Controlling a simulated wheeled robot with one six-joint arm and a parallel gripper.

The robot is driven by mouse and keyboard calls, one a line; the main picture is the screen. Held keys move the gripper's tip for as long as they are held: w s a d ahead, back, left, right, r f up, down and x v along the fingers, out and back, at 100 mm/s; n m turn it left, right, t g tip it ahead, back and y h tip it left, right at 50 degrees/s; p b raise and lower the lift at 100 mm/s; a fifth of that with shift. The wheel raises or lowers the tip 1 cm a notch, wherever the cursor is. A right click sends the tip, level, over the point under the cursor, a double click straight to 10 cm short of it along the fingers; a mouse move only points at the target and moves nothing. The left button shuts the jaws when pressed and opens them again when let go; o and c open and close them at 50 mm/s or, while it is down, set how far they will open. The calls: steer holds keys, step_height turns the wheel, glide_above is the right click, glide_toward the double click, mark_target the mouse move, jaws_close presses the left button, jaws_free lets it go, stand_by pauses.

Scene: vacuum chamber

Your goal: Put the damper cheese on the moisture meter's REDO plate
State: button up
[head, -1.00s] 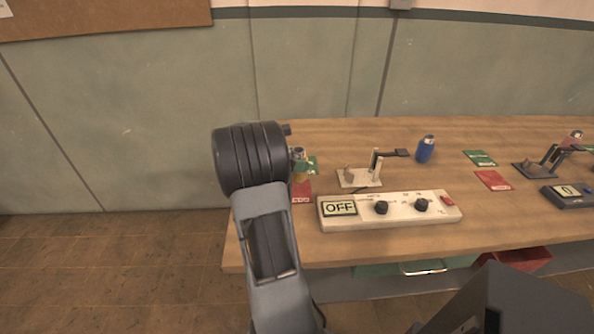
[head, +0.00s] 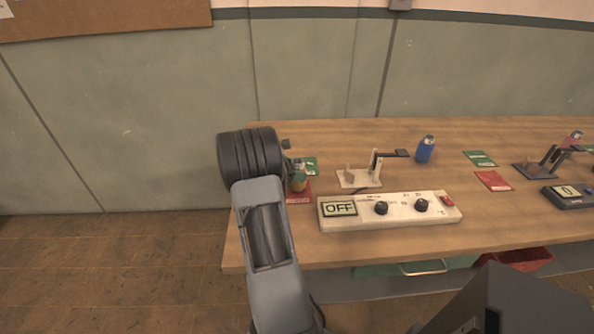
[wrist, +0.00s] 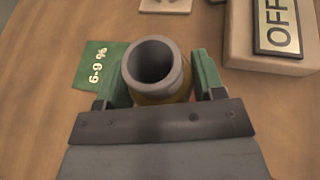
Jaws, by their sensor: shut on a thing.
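My gripper (wrist: 155,85) is shut on a cheese, a grey tube (wrist: 152,62) with a yellow band of yarn below its rim. The cheese is upright between the green fingers. In the head view the yellow yarn (head: 298,184) shows just right of my wrist, over or on the red plate (head: 299,197). I cannot tell whether its base touches the plate. The red plate's lettering is mostly hidden. A green plate marked 6-9 % (wrist: 97,66) lies left of the cheese in the wrist view. The white moisture meter (head: 390,211) reads OFF.
A white stand (head: 360,178) is behind the meter. A blue cheese (head: 425,149) stands right of it. Farther right are another green plate (head: 479,158), red plate (head: 493,181), dark meter (head: 569,195) and pink cheese (head: 572,139). A red bin (head: 525,259) is below the table.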

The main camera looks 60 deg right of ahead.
steer(key=shift+f, duration=0.15)
steer(key=o, duration=1)
steer(key=shift+o, duration=0.2)
steer(key=shift+w+r, duration=0.1)
steer(key=shift+r, duration=0.2)
steer(key=v, duration=1.2)
steer(key=shift+f, duration=0.15)
